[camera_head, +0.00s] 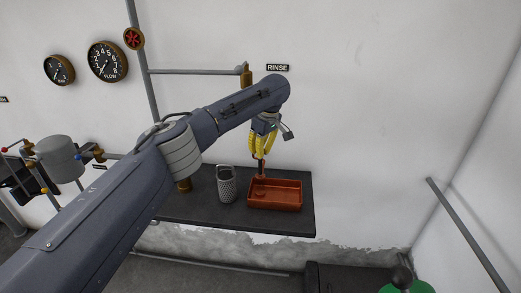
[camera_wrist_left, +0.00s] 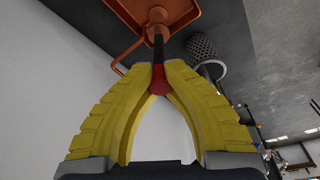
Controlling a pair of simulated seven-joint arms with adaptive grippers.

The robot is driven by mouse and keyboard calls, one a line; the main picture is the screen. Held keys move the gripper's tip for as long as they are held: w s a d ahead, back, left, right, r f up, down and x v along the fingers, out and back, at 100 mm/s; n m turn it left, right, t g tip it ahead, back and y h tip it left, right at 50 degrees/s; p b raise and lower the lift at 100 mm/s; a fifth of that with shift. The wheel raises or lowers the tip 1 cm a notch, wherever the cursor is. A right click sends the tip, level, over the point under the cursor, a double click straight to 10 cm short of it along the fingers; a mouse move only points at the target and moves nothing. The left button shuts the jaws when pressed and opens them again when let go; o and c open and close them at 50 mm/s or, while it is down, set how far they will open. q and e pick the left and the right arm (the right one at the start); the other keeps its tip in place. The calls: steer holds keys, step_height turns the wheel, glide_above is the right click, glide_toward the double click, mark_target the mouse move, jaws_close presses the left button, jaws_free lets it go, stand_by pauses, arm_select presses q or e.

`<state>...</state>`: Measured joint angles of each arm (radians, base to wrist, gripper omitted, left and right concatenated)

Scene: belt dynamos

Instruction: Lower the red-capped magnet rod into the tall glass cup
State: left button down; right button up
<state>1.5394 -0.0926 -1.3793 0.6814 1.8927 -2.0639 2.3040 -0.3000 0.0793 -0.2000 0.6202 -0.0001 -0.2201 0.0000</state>
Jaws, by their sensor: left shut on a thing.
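My left gripper (camera_head: 261,154) is shut on the red-capped magnet rod, above the back of the orange tray (camera_head: 275,206). In the left wrist view, the two yellow fingers (camera_wrist_left: 159,74) close on the rod's red cap (camera_wrist_left: 159,88). The dark shaft (camera_wrist_left: 158,48) sticks out past the fingertips towards the tray. In the head view the rod is small and partly hidden by the fingers. I cannot make out a tall glass cup in either view. My right gripper is not in view.
A perforated metal basket (camera_head: 227,187) with a handle stands just left of the tray on the dark shelf (camera_head: 190,209). A brass spout (camera_head: 247,75) on a pipe is on the wall above, beside the RINSE sign (camera_head: 277,68). Gauges and a grey tank (camera_head: 58,158) are at left.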

mark_target(259, 174)
arm_select(q)
steer(key=shift+s+d+x, duration=0.2)
steer(key=shift+x, duration=1.2)
steer(key=shift+s+d+x, duration=0.2)
steer(key=shift+d+x, duration=0.05)
steer(key=shift+x, duration=1.2)
steer(key=shift+s+d+x, duration=0.2)
steer(key=shift+x, duration=1.2)
steer(key=c, duration=1.4)
jaws_free()
steer(key=shift+f, duration=0.2)
steer(key=v, duration=1.2)
steer(key=shift+r, duration=0.15)
